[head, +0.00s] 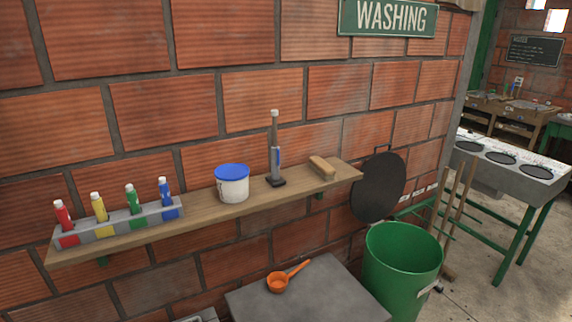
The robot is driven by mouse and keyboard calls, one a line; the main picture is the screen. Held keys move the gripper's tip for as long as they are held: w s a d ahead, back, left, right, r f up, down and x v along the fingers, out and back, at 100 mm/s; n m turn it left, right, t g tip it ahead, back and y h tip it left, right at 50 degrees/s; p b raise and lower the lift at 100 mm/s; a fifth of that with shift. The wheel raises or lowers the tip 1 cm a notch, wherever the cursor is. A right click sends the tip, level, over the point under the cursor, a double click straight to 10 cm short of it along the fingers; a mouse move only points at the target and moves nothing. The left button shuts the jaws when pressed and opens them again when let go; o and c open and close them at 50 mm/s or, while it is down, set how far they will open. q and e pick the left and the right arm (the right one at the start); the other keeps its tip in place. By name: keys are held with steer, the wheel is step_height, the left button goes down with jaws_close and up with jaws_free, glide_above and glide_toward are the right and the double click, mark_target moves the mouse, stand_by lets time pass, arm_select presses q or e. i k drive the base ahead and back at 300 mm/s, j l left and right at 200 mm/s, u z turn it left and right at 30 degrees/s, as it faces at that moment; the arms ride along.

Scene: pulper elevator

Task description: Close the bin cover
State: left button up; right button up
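A green bin (400,277) stands on the floor at the lower right, its round top open and its inside showing. A dark round disc (378,187), which looks like the bin cover, is upright behind and above the bin, near the brick wall. Its lower edge is close to the bin's back rim; I cannot tell whether a hinge joins them. Neither of my grippers is in the head view.
A wooden wall shelf (140,238) holds several coloured bottles, a white tub with a blue lid (233,184) and a brush (322,167). An orange scoop (278,283) lies on a grey surface (315,295) left of the bin. Wooden poles (457,215) stand behind the bin.

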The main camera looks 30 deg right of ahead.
mark_target(373, 198)
steer(key=z, duration=1.4)
